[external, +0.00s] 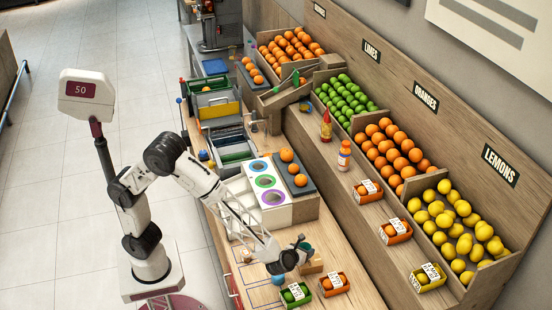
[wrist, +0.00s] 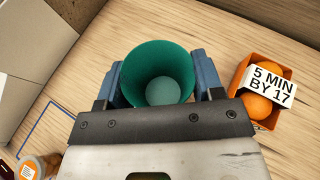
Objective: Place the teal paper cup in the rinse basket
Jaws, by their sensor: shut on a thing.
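The teal paper cup (wrist: 158,75) is between the blue fingers of my gripper (wrist: 160,80) in the wrist view. My gripper is shut on it, one finger on each side. The cup's open mouth faces the wrist camera and its inside looks empty. In the external view my gripper (external: 287,262) is low over the front right part of the wooden counter, and the cup is too small and covered there to make out clearly. Several bins (external: 233,150) stand farther back along the counter; I cannot tell which one is the rinse basket.
An orange tray (wrist: 244,73) with oranges and a label lies right of the cup. Small labelled trays of limes (external: 295,294) and oranges (external: 333,285) are near my gripper. A white box with coloured rings (external: 266,190) stands behind it. Fruit bins line the right wall.

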